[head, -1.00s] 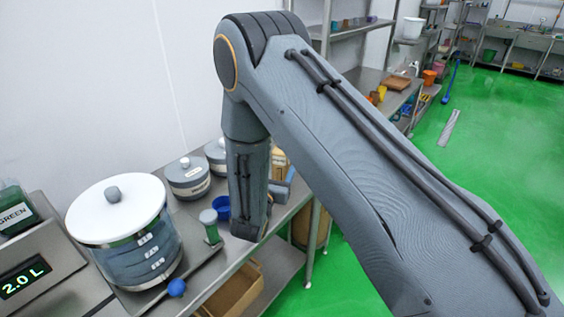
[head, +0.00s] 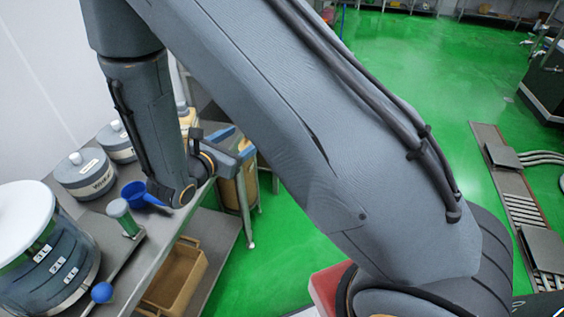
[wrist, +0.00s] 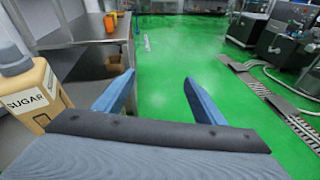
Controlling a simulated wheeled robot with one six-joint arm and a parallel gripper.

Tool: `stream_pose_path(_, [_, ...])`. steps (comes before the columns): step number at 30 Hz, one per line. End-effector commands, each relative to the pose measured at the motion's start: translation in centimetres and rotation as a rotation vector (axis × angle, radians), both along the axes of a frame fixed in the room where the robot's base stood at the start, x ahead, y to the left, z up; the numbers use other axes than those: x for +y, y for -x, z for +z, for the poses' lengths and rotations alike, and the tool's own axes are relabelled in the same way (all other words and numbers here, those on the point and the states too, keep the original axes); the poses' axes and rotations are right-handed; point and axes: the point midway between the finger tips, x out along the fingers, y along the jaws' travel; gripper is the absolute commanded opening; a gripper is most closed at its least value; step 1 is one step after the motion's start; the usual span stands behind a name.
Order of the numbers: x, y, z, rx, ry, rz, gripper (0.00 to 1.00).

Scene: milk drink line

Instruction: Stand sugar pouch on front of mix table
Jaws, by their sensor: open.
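The sugar pouch (wrist: 32,92), tan with a grey cap and a SUGAR label, stands upright at the left edge of the wrist view, partly cut off. A tan piece that looks like it shows behind my arm in the head view (head: 185,116). My gripper (wrist: 158,78) is open and empty, its two blue fingers apart and pointing over green floor, with the pouch to their left. In the head view my gripper (head: 239,143) is beside the table's right edge. The steel table (head: 165,232), which I take for the mix table, runs along the left.
On the table are a lidded clear tank (head: 45,255), grey lidded jars (head: 85,177), a blue scoop (head: 140,195) and a green-bodied, grey-topped container (head: 123,217). A tan crate (head: 175,278) sits below. Green floor (head: 420,75) is open to the right; floor grates (head: 515,190) lie farther right.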

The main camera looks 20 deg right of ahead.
Motion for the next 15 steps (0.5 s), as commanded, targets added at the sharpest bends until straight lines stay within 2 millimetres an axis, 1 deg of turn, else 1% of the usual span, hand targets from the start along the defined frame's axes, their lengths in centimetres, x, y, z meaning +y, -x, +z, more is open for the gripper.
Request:
stream_pose_path(1, [-3.4, 1.8, 0.6, 0.013, -0.079, -0.139, 0.64])
stream_pose_path(2, [-5.1, 3.2, 0.6, 0.022, -0.129, -0.222, 0.64])
stream_pose_path(3, [-7.0, 5.2, 0.6, 0.031, -0.200, -0.330, 0.64])
stream_pose_path(5, [-9.1, 8.2, 0.4, 0.034, -0.314, -0.489, 0.64])
stream_pose_path(6, [-10.0, 10.1, 0.3, 0.029, -0.395, -0.593, 0.64])
stream_pose_path(9, [-11.0, 14.6, -0.1, -0.005, -0.606, -0.843, 0.64])
stream_pose_path(11, [-10.8, 16.7, -0.2, -0.043, -0.741, -0.985, 0.64])
stream_pose_path(12, [-10.4, 17.8, -0.2, -0.075, -0.834, -1.075, 0.64])
stream_pose_path(15, [-8.9, 19.5, 0.2, -0.183, -1.068, -1.288, 0.64])
